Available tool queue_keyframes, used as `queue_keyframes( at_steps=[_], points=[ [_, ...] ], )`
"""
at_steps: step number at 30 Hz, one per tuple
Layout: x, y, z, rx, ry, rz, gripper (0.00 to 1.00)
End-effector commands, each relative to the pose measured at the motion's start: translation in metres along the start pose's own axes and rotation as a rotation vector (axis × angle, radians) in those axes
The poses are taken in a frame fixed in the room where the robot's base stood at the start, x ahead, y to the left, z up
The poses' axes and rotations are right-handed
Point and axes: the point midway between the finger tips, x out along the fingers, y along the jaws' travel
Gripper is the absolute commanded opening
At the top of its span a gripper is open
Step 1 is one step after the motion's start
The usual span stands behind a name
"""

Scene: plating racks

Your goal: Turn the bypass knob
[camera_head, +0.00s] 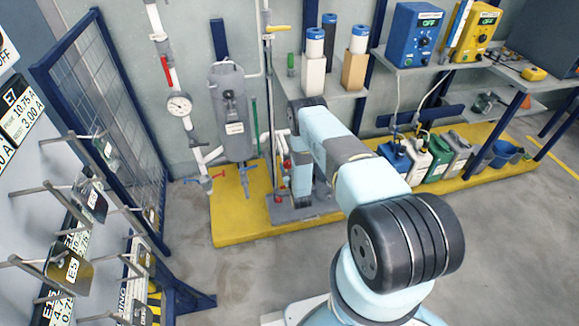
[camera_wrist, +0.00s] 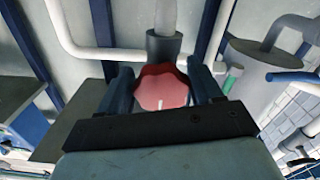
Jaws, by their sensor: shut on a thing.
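A red scalloped knob (camera_wrist: 162,92) with a pale mark on its face is in the middle of the wrist view. It sits below a dark collar on a grey vertical pipe. My gripper (camera_wrist: 164,84) has one blue finger on each side of the knob and is shut on it. No label can be read on the knob. In the head view my arm reaches toward the grey tank and pipes at the back wall and hides the gripper. Whether the small red parts beside the arm there are this knob, I cannot tell.
A grey tank (camera_head: 229,110) and a pressure gauge (camera_head: 179,105) stand left of my arm. Shelves with a blue control box (camera_head: 412,36) are at the right. Jugs (camera_head: 414,160) stand on a yellow platform (camera_head: 232,222). Rack pegs with labelled plates (camera_head: 70,270) project at the left.

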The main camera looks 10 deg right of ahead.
Motion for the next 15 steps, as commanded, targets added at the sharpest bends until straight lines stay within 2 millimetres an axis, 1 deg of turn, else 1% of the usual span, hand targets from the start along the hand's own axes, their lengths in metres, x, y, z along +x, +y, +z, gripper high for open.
queue_keyframes(
  at_steps=[1, 6, 7, 15],
  points=[
    [-0.0002, -0.0005, 0.0000, 0.000, 0.000, -0.001, 0.52],
    [-0.0002, -0.0006, 0.0001, 0.001, 0.000, -0.001, 0.36],
    [-0.0002, -0.0006, 0.0001, 0.001, 0.000, -0.001, 0.34],
    [-0.0004, -0.0005, 0.0003, 0.042, -0.001, 0.000, 0.34]
  ],
)
